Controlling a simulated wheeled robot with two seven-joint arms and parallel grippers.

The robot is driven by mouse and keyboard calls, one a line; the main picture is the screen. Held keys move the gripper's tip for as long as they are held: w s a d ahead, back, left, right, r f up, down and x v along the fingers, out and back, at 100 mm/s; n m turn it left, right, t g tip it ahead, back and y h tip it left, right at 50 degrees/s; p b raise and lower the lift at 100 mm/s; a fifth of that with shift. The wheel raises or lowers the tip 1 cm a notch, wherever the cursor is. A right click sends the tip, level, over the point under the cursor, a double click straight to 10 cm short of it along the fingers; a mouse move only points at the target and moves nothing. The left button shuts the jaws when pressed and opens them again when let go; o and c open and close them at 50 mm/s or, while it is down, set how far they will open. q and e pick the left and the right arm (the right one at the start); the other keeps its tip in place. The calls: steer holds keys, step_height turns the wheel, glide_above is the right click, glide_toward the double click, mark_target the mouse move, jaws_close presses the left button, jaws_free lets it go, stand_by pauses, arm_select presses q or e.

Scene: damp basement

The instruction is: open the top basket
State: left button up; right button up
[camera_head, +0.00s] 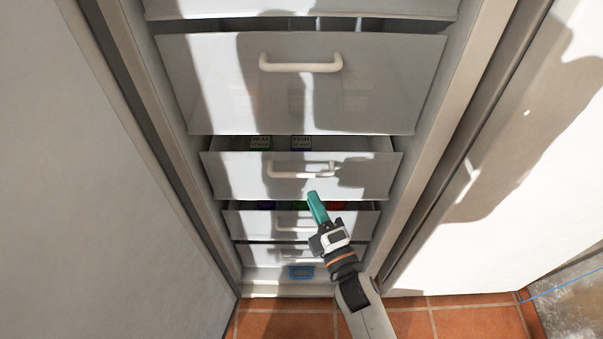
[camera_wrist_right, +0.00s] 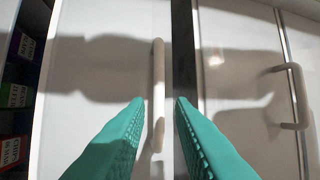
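A tall white cabinet holds a stack of pale baskets. The highest basket (camera_head: 370,9) is cut off by the top edge of the head view, its handle out of sight. The large basket (camera_head: 300,100) below it has a white handle (camera_head: 300,67). My right gripper (camera_head: 313,196) is much lower, in front of the smaller lower baskets. In the right wrist view its teal fingers (camera_wrist_right: 160,101) are apart, with a pale handle (camera_wrist_right: 158,75) between them and gaps at both sides. Which basket that handle belongs to is hard to tell. My left gripper is out of view.
A lower basket (camera_head: 235,175) stands out slightly, showing labelled boxes (camera_head: 300,142). Coloured boxes (camera_wrist_right: 18,95) also line the left of the wrist view, and another handle (camera_wrist_right: 291,95) is at its right. Grey cabinet sides flank the baskets; tiled floor (camera_head: 285,325) lies below.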

mark_target(301, 173)
steer(key=x, duration=0.8)
steer(key=shift+w, duration=0.15)
jaws_close()
